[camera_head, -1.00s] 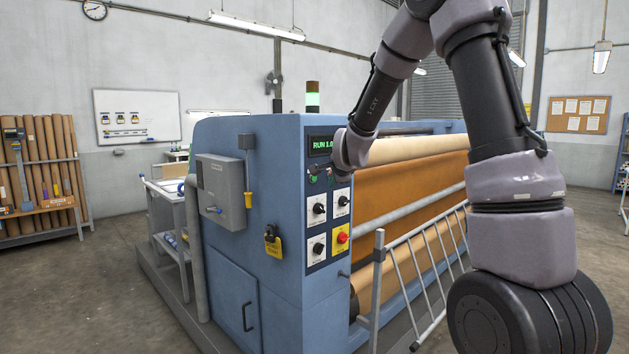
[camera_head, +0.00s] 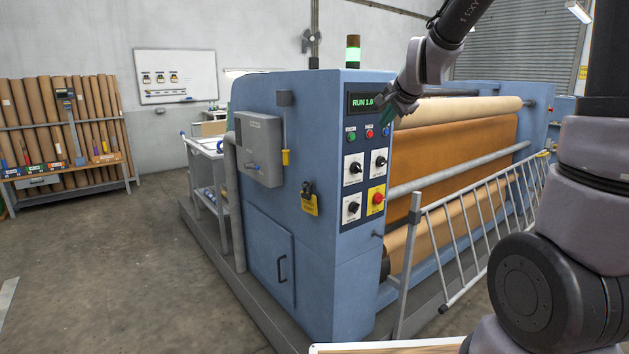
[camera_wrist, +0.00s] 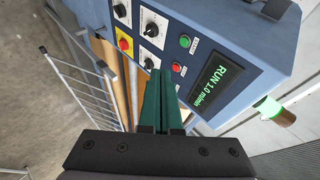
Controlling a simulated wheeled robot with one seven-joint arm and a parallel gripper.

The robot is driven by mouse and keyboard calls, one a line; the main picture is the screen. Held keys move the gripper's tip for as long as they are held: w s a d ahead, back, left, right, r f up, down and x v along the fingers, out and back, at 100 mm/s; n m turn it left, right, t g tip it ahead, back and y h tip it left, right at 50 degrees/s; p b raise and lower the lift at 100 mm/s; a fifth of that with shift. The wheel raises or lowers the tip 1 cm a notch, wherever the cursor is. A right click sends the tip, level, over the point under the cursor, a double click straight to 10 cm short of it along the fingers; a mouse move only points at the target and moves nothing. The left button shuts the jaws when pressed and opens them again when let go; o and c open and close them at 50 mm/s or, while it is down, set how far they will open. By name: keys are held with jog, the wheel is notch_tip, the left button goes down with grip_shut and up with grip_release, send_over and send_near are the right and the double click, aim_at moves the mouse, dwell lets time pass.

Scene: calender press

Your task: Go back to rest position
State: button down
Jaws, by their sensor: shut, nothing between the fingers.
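My gripper (camera_head: 388,113) is in front of the upper right part of the control panel in the head view, with nothing held. In the wrist view its two green fingers (camera_wrist: 160,98) lie side by side, shut, pointing toward the panel. The blue calender press (camera_head: 262,112) stands in the middle of the head view. Its panel has a lit display (camera_head: 362,101) reading RUN 1.0, a green button (camera_head: 351,135), a red button (camera_head: 369,134), several black knobs and a red button on yellow (camera_head: 377,198). Whether the fingers touch the panel cannot be told.
A slanted grey guard rail (camera_head: 478,230) stands in front of the brown rollers (camera_head: 450,140). A side table (camera_head: 207,148) stands left of the press, and a rack of rolls (camera_head: 65,130) is at the far left. The floor at left is clear.

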jog(key=s+d+r+n+g, duration=0.1)
jog(key=s+n, duration=0.3)
jog(key=s, duration=1)
jog(key=s+d+r+n+g, duration=0.2)
jog(key=s+d+n, duration=0.1)
jog(key=s, duration=1.1)
jog(key=shift+d+n, duration=0.15)
jog(key=shift+n, duration=0.35)
